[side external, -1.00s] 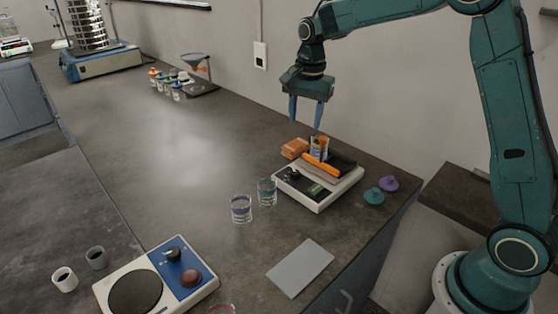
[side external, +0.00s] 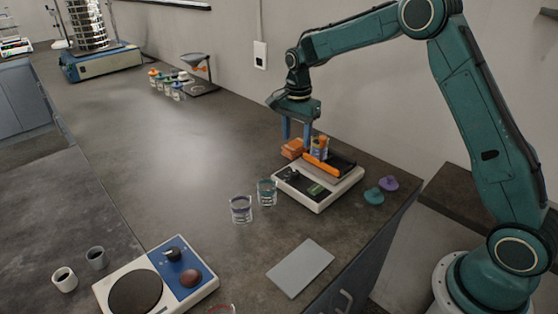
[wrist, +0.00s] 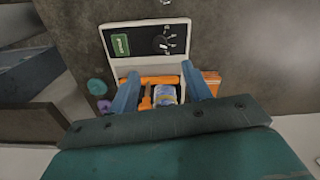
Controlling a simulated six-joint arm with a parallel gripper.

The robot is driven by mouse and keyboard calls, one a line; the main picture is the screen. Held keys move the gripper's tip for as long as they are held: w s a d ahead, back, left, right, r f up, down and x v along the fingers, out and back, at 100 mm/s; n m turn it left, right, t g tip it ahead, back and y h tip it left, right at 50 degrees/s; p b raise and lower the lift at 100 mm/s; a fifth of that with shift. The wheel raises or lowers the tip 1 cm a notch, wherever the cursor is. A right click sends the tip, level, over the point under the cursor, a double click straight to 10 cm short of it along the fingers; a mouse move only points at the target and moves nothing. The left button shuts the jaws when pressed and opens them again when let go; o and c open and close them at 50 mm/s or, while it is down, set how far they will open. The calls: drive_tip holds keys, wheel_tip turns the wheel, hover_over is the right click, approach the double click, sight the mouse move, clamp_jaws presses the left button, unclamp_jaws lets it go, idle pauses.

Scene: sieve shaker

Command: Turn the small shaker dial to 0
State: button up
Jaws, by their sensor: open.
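The small shaker (side external: 318,199) is a white box with a black front panel, on the right part of the bench. Its black dial (side external: 292,174) is on the panel beside a green display (side external: 315,189). The dial also shows in the wrist view (wrist: 161,43), with small white marks near it that are too small to read. A jar (side external: 319,147) sits in the shaker's orange clamp (side external: 321,165). My gripper (side external: 296,140) is open and empty, above the shaker's back part. In the wrist view its blue fingers (wrist: 160,72) are apart from the dial.
Two glass beakers (side external: 241,208) (side external: 266,192) stand left of the shaker. Orange blocks (side external: 294,148) lie behind it. Teal (side external: 374,196) and purple (side external: 388,183) lids lie to its right. A grey sheet (side external: 300,268) lies in front. The bench's middle left is clear.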

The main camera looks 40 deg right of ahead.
sight(295, 172)
wheel_tip(295, 172, down, 12)
drive_tip(key=shift+r, duration=0.25)
idle(0.3)
drive_tip(key=shift+c, duration=0.4)
drive_tip(key=c, duration=0.9)
